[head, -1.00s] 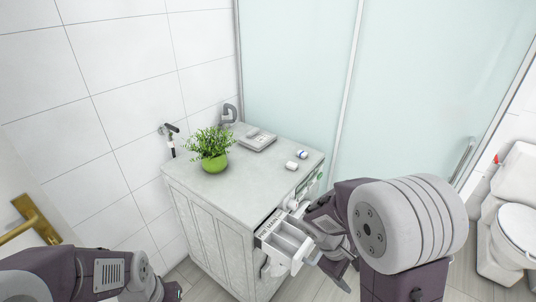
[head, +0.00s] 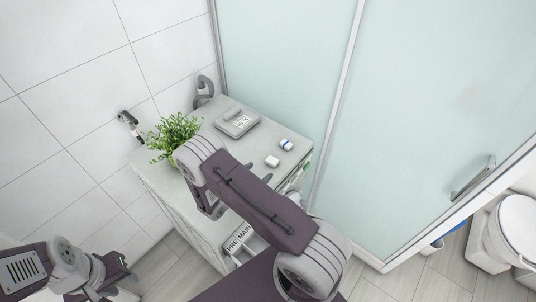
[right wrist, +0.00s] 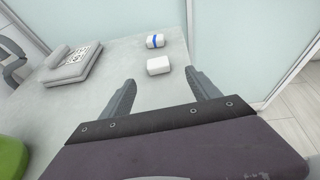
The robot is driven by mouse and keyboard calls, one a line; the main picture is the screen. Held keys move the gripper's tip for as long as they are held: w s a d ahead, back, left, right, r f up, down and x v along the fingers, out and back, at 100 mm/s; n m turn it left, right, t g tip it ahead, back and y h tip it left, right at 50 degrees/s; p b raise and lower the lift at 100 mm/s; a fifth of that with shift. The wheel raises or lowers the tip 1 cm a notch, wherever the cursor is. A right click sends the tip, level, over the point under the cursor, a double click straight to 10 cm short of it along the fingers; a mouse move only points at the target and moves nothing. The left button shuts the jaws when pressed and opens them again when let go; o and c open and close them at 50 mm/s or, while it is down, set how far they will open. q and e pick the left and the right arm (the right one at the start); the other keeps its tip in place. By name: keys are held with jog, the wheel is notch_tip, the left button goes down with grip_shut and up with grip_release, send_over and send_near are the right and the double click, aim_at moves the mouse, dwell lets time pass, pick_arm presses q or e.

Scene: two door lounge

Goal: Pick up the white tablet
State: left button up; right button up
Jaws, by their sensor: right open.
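A small white block (head: 272,161), which looks like the white tablet, lies on the grey cabinet top (head: 262,135). In the right wrist view the white block (right wrist: 158,66) lies just beyond the fingertips, between their lines. My right gripper (right wrist: 160,77) is open and empty over the cabinet top, pointing towards the block.
A white roll with a blue band (head: 286,145) lies just behind the block. A grey device with a patterned label (head: 237,122) and a green plant (head: 174,135) are further left. An open drawer (head: 240,243) shows below my arm. Glass panels (head: 290,60) stand behind.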

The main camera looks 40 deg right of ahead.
aim_at(270, 162)
jog(key=p+x, duration=0.1)
jog(key=x, duration=0.3)
jog(key=shift+w+d+f, duration=0.1)
jog(key=shift+w+f, duration=0.05)
jog(key=shift+f, duration=0.05)
jog(key=shift+w+d, duration=0.1)
jog(key=shift+d, duration=0.15)
jog(key=p+x, duration=0.1)
jog(key=x, duration=0.2)
jog(key=shift+w+d+f, duration=0.2)
jog(key=shift+w+d, duration=0.05)
jog(key=shift+w+d+f, duration=0.2)
jog(key=shift+d+f, duration=0.05)
jog(key=shift+d, duration=0.05)
jog(key=shift+s+a+r, duration=0.1)
jog(key=shift+a+r, duration=0.05)
jog(key=shift+a, duration=0.05)
jog(key=c, duration=1.4)
jog(key=shift+d, duration=0.1)
